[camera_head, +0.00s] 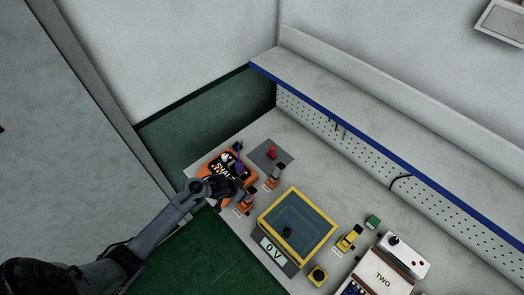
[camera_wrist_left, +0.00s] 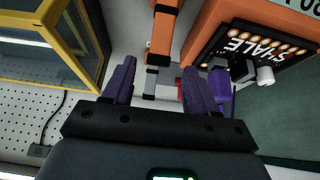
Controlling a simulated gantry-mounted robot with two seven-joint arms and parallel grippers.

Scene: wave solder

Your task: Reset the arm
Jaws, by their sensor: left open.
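My left arm comes in from the lower left in the head view, and its gripper (camera_head: 232,188) is over the left end of the workbench, by the orange box (camera_head: 205,163). In the left wrist view my left gripper (camera_wrist_left: 158,85) is open with two purple fingers, and nothing is visible held between them. An orange and grey upright piece (camera_wrist_left: 163,35) shows beyond the gap between the fingers. My right gripper is in neither view.
A yellow-framed tank (camera_head: 326,222) stands mid-bench with a "0 V" display (camera_head: 271,250). A grey mat with a red piece (camera_head: 271,153) lies behind. A yellow tool (camera_head: 349,238), green block (camera_head: 373,221) and "TWO" box (camera_head: 384,278) are at right. A blue-edged shelf (camera_head: 370,145) runs along the back.

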